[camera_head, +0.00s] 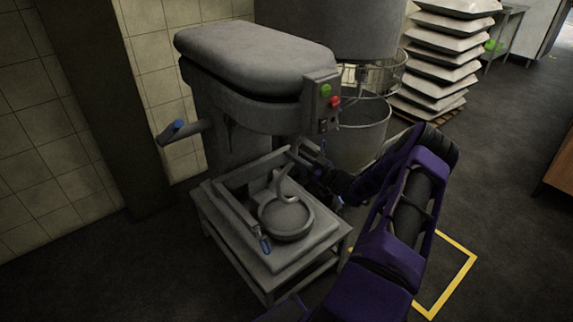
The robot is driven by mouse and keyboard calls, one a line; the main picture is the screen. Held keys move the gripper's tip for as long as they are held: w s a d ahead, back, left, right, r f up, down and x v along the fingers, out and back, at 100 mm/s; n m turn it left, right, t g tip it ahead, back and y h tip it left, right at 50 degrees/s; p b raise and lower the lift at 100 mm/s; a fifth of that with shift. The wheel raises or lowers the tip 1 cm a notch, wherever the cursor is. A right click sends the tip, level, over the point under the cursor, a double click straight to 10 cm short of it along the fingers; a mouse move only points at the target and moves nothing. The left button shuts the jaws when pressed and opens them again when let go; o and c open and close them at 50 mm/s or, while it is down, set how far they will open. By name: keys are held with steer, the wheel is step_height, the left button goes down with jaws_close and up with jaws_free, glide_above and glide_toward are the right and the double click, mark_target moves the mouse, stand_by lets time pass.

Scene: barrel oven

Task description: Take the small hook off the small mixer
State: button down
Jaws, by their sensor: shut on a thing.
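The small mixer (255,60) is a grey machine with a rounded head, standing on a low metal table (290,262). The small hook (283,184) is a grey curved piece below the mixer head, over a round grey bowl (287,218). My purple and black arm reaches in from the lower right. My gripper (300,158) is under the front of the head, shut on the upper part of the hook. The fingertips are small and dark here. I cannot tell whether the hook's top touches the head.
A blue-tipped lever (178,128) sticks out left of the mixer, and another blue handle (265,245) is at the table's front. A larger mixer with a metal bowl (362,135) stands close behind. Stacked white sacks (440,60) are at the back. Dark floor is free at right.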

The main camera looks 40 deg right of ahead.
steer(key=shift+f, duration=1.85)
steer(key=shift+s, duration=0.1)
steer(key=s+d+p, duration=0.1)
steer(key=s, duration=1.8)
steer(key=shift+s+d, duration=0.3)
steer(key=shift+s, duration=0.1)
stand_by(0.3)
steer(key=shift+a, duration=0.1)
stand_by(0.4)
